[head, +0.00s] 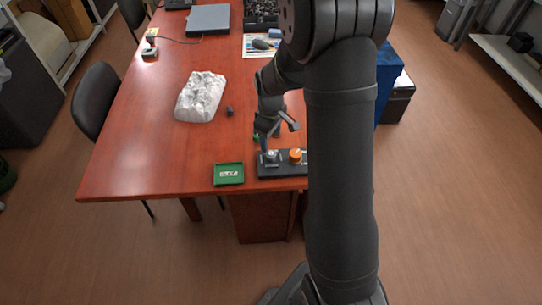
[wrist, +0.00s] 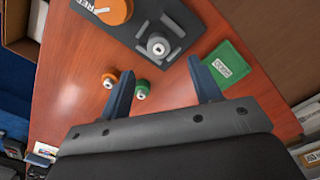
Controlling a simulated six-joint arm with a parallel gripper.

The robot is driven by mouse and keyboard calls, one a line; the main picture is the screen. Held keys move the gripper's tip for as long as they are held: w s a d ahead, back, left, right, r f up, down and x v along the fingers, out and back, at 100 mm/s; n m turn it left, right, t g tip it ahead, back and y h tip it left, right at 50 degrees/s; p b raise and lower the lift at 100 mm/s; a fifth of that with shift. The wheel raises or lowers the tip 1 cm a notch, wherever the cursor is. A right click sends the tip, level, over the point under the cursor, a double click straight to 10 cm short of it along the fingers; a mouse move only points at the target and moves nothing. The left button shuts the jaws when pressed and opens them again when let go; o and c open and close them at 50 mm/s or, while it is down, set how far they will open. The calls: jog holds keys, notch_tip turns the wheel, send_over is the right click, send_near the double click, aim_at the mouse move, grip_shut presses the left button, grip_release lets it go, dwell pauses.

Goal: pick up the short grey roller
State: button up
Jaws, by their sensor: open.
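A short grey roller (wrist: 158,46) stands upright on a dark plate (wrist: 185,20) in the wrist view, with a light top and a small dark centre. In the head view the grey roller (head: 270,156) shows at the left end of the dark plate (head: 283,170). My gripper (wrist: 161,66) is open and empty, its two fingers spread, with the grey roller beyond the tips and between their lines. In the head view my gripper (head: 275,133) is just behind the plate. I cannot tell its height above the table.
A large orange roller (wrist: 115,10) sits on the same plate. A green roller (wrist: 143,88) stands close beside my left finger, with a small orange one (wrist: 110,80) near it. A green tray (wrist: 232,64) lies right of the plate. A crumpled white bag (head: 200,96) lies farther back.

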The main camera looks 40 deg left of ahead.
aim_at(271, 153)
jog(key=shift+w+f, duration=0.1)
jog(key=shift+f, duration=3)
jog(key=c, duration=1.1)
